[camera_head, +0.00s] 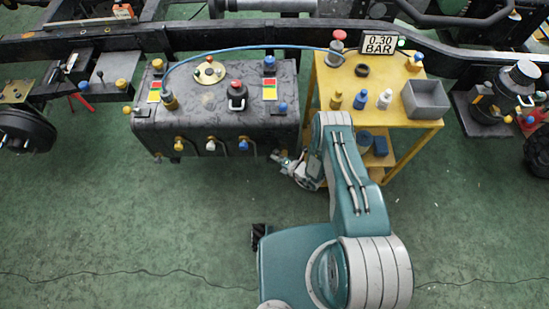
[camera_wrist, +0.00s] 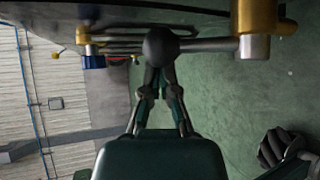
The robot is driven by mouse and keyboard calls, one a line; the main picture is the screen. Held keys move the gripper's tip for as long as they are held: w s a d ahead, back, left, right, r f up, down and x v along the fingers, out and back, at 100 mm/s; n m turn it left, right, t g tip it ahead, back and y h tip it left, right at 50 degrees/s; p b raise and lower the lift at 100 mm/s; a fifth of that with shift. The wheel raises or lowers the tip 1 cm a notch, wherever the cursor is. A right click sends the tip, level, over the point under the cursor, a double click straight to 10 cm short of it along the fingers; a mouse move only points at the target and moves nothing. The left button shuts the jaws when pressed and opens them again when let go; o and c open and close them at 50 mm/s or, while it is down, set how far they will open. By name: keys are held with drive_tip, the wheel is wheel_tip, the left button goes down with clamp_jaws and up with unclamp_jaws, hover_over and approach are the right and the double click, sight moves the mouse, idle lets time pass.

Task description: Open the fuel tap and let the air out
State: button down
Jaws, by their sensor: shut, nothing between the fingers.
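The dark tank (camera_head: 205,125) stands left of the yellow cart. Taps with a yellow end (camera_head: 179,144), a white end (camera_head: 211,144) and a blue end (camera_head: 245,146) stick out of its front. My gripper (camera_head: 278,157) is low near the tank's front right corner. In the wrist view my gripper (camera_wrist: 159,72) is shut and empty. Its tips are just below a black ball knob (camera_wrist: 160,46) on a metal lever; contact cannot be told. The lever runs to a brass fitting with a silver end (camera_wrist: 255,42). Another blue-ended fitting (camera_wrist: 94,61) is at left.
A blue hose (camera_head: 240,48) links the tank top to the red-topped fitting (camera_head: 338,42) on the yellow cart (camera_head: 405,135). The display (camera_head: 379,42) reads 0.30 BAR. A grey bin (camera_head: 426,100) stands on the cart.

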drive_tip(key=shift+d+r, duration=0.25)
drive_tip(key=shift+d, duration=0.1)
drive_tip(key=shift+d+r, duration=0.25)
drive_tip(key=shift+d, duration=0.35)
drive_tip(key=shift+d+r, duration=0.1)
drive_tip(key=shift+d, duration=0.1)
idle(0.5)
